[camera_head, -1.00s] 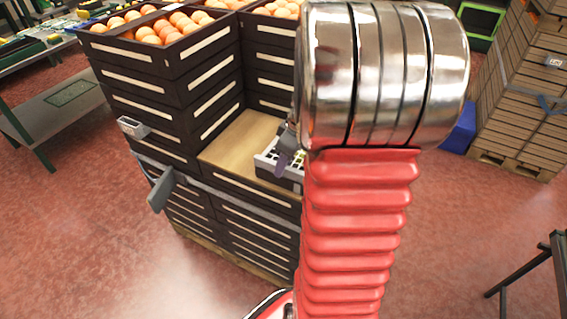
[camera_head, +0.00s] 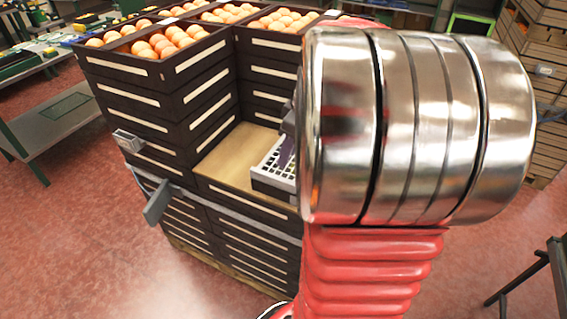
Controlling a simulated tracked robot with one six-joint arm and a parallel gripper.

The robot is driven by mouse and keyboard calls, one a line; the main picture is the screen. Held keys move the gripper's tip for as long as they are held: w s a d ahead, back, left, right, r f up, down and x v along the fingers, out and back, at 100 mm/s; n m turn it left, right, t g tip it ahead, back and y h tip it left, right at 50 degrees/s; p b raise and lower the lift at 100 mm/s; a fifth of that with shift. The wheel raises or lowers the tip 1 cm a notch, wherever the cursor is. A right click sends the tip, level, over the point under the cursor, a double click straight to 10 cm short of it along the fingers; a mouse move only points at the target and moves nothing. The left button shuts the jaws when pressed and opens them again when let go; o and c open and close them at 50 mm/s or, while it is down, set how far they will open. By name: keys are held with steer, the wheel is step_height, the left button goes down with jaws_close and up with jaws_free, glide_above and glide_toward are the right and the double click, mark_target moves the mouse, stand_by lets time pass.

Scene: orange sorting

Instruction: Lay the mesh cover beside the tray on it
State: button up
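A white mesh (camera_head: 272,166) shows on a wooden surface, just left of my arm. Below its near edge is a dark box-like side, likely the tray (camera_head: 272,189). I cannot tell whether the mesh rests on the tray or is only held over it. Part of my gripper (camera_head: 287,150), a grey-purple finger, points down at the mesh's right part and seems to touch or nearly touch it. The rest of the gripper and the right side of mesh and tray are hidden behind my arm, so its opening does not show.
The wooden surface (camera_head: 232,160) lies in a recess between stacks of dark crates (camera_head: 150,100), topped with oranges (camera_head: 165,43). A grey lever-like piece (camera_head: 157,202) juts from the near left side. Bare wood is free left of the mesh. A grey bench (camera_head: 60,110) stands far left.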

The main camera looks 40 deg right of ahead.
steer(key=v, duration=0.2)
steer(key=shift+s+r, duration=0.1)
steer(key=shift+r, duration=0.15)
stand_by(0.5)
steer(key=s+a+r+m+t, duration=0.1)
steer(key=s+a+m, duration=0.1)
steer(key=a, duration=1.2)
steer(key=s+a+r+m+t, duration=0.1)
steer(key=s+a, duration=0.4)
steer(key=a, duration=0.9)
steer(key=shift+a+m+t+h, duration=0.25)
steer(key=shift+m+t+h, duration=0.15)
steer(key=shift+m, duration=0.1)
